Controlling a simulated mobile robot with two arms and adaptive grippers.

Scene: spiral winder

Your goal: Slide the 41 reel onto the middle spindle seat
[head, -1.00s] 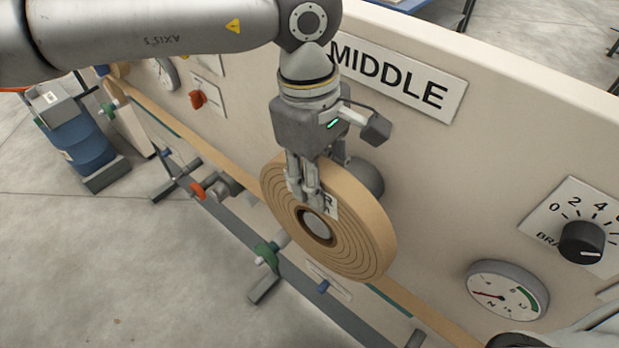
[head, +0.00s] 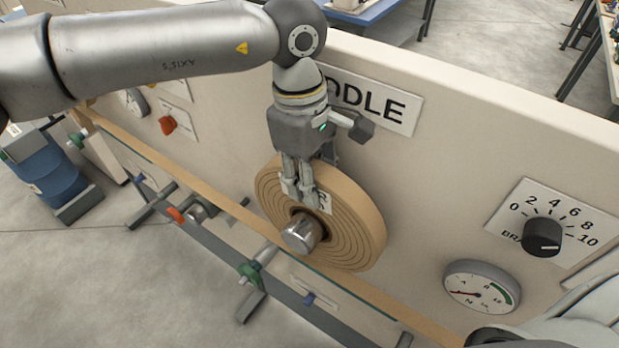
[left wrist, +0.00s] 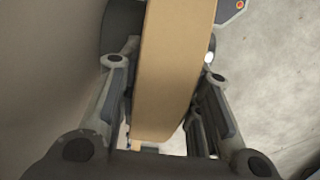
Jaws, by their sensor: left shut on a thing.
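The tan reel (head: 345,236) stands upright at the machine wall under the MIDDLE sign (head: 372,101). The grey metal spindle seat (head: 301,233) pokes out through the reel's core toward the camera, so the reel is around it. My left gripper (head: 306,196) is shut on the upper part of the reel, fingers on both faces, partly covering its label. In the left wrist view the reel's edge (left wrist: 172,75) runs between the two fingers. Whether the reel touches the wall is hidden. The number on the label cannot be read. My right gripper is not in view.
A brake knob (head: 542,237) and a gauge (head: 481,287) sit on the wall at right. A tan strip (head: 214,187) and a grey rail with green and orange fittings run below. A blue barrel (head: 52,180) stands at far left on open floor.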

